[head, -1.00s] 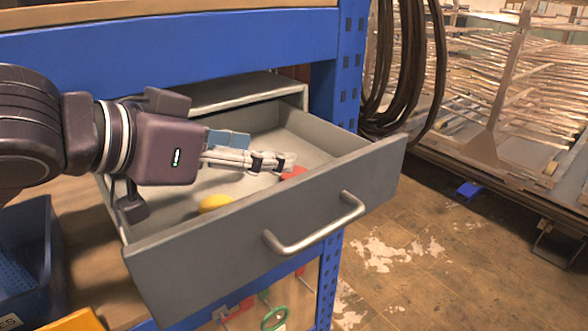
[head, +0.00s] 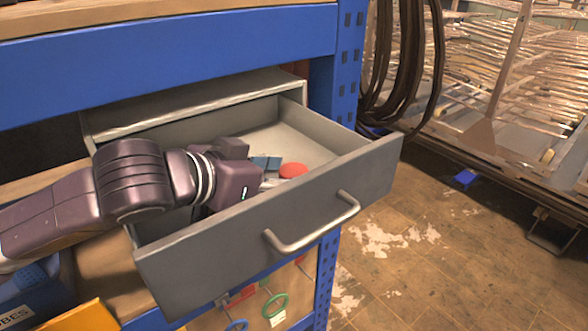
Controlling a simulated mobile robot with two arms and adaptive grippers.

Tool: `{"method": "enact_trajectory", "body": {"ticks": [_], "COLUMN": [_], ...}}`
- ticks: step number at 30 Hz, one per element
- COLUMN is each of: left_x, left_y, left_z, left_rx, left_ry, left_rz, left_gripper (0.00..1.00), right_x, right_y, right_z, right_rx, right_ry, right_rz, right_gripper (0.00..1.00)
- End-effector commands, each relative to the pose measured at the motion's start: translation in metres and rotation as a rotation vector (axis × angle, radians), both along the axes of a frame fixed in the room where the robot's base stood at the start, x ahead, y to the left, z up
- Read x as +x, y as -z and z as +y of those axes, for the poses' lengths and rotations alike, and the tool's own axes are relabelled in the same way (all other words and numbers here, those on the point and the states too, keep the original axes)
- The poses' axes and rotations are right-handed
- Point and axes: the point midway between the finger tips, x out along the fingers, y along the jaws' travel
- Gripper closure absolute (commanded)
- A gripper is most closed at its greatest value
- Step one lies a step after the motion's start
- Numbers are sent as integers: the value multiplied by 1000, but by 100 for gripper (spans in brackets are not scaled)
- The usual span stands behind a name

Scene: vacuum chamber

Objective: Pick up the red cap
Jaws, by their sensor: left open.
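The red cap (head: 293,170) lies in the open grey drawer (head: 355,158), toward its right side. My left gripper (head: 274,183) is inside the drawer, just left of the red cap and nearer the drawer front. Its fingers are partly hidden behind the drawer's front panel and I see only a small part of them. It is open, and the red cap appears apart from it. My right gripper is not in view.
A blue block (head: 266,162) lies in the drawer left of the red cap. The drawer's front panel with its metal handle (head: 312,228) stands between the drawer's inside and the open floor. Blue shelf beams frame the drawer. Dark hoses (head: 400,70) hang at the right.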

Motion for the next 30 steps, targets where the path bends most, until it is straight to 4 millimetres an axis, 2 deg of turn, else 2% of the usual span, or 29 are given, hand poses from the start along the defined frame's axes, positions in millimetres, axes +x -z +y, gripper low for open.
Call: {"method": "enact_trajectory", "body": {"ticks": [3,12,23,26,30], "left_x": [0,0,0,0,0], "left_y": [0,0,-3,-10,-29], "left_z": [0,0,0,0,0], "left_rx": [0,0,0,1,-1], "left_ry": [0,0,0,-1,0], "left_rz": [0,0,-1,-3,-4], "left_gripper": [43,76,76,76,76], "right_x": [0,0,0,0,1], "right_y": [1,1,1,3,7], "right_z": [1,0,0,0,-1], "right_rx": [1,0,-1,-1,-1], "right_ry": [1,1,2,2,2], "right_rz": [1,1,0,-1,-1], "right_gripper": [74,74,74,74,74]}}
